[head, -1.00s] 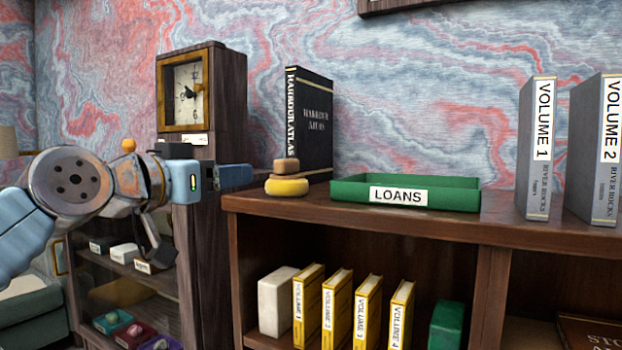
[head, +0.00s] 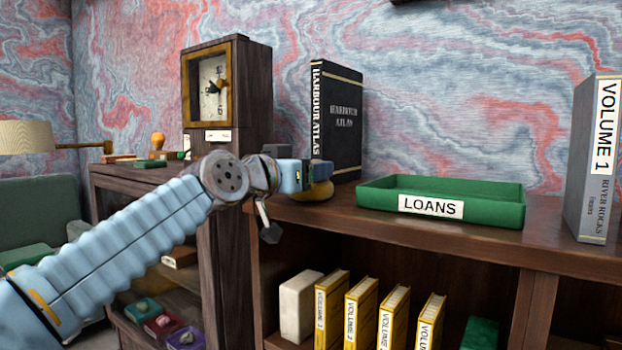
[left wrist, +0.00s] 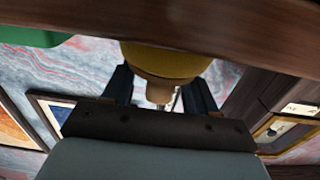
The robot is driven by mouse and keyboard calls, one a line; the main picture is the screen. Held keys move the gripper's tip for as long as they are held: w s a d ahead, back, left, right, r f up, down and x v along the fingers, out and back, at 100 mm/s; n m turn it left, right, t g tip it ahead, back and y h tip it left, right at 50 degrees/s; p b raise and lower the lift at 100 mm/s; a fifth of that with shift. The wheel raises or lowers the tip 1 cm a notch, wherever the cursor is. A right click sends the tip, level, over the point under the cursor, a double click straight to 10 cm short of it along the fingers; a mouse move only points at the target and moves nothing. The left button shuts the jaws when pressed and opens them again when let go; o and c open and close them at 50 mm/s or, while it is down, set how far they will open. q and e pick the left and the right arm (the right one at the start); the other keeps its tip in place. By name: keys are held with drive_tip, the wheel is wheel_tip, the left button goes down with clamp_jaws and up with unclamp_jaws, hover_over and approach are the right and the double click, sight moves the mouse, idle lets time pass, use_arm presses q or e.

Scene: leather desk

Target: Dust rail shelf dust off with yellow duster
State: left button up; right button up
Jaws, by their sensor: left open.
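The yellow duster (head: 320,192) sits on the top board of the brown bookcase (head: 415,232), in front of the black Harbour Atlas book. In the head view my left gripper (head: 318,175) is at the duster and hides its wooden handle. In the left wrist view, the duster's yellow pad (left wrist: 165,60) and tan handle (left wrist: 159,93) show between the two dark fingers of my left gripper (left wrist: 160,82). The fingers are open, one on each side of the handle. I cannot make out any dust. My right gripper is not in view.
A green LOANS tray (head: 490,212) stands right of the duster, and the black book (head: 340,125) stands behind it. A grey Volume 1 book (head: 592,160) is farther right. A tall wooden clock (head: 250,90) stands at the left.

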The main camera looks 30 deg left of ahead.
use_arm(q)
drive_tip(key=shift+w, duration=1.15)
drive_tip(key=shift+d, duration=0.1)
clamp_jaws()
